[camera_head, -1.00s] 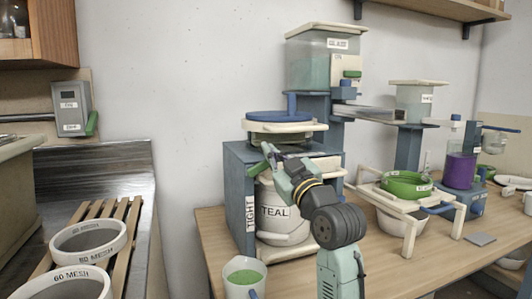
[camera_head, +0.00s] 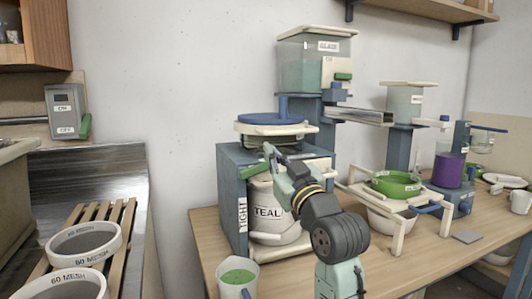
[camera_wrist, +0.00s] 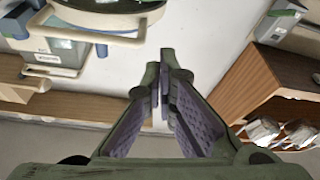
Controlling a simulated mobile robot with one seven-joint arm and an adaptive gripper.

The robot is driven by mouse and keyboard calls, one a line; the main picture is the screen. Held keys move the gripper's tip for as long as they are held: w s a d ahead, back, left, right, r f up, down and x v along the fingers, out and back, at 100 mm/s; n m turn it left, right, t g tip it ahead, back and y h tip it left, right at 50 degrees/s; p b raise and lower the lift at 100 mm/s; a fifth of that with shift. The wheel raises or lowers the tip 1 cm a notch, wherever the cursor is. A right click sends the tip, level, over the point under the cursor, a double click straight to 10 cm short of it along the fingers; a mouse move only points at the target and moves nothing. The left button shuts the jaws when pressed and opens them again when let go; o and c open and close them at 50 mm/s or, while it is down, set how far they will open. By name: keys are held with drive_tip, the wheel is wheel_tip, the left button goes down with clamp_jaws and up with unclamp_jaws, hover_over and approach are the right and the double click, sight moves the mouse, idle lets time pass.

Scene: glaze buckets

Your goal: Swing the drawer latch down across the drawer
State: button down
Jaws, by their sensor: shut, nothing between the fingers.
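A blue-grey cabinet frame (camera_head: 233,200) on the bench holds a white bucket marked TEAL (camera_head: 267,226). A label reading TIGHT is on its left upright. A cream front (camera_head: 321,154) shows under the cabinet top, partly behind my arm; I cannot tell surely that it is the drawer. I cannot pick out the latch for certain; a thin green piece beside my fingertips may be it or part of my finger. My gripper (camera_head: 270,156) is at the cabinet's upper front, above the bucket. In the wrist view my gripper (camera_wrist: 160,85) is shut and empty.
A blue round lid (camera_head: 271,119) tops the sieve unit on the cabinet. A cup of green glaze (camera_head: 237,283) stands at the bench's front left. A cream stand with a green ring (camera_head: 397,184) is to the right. A metal sink (camera_head: 110,165) lies left.

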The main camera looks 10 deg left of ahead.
drive_tip(key=b+v, duration=0.1)
drive_tip(key=v, duration=0.3)
drive_tip(key=shift+s+d, duration=0.25)
drive_tip(key=shift+s, duration=0.1)
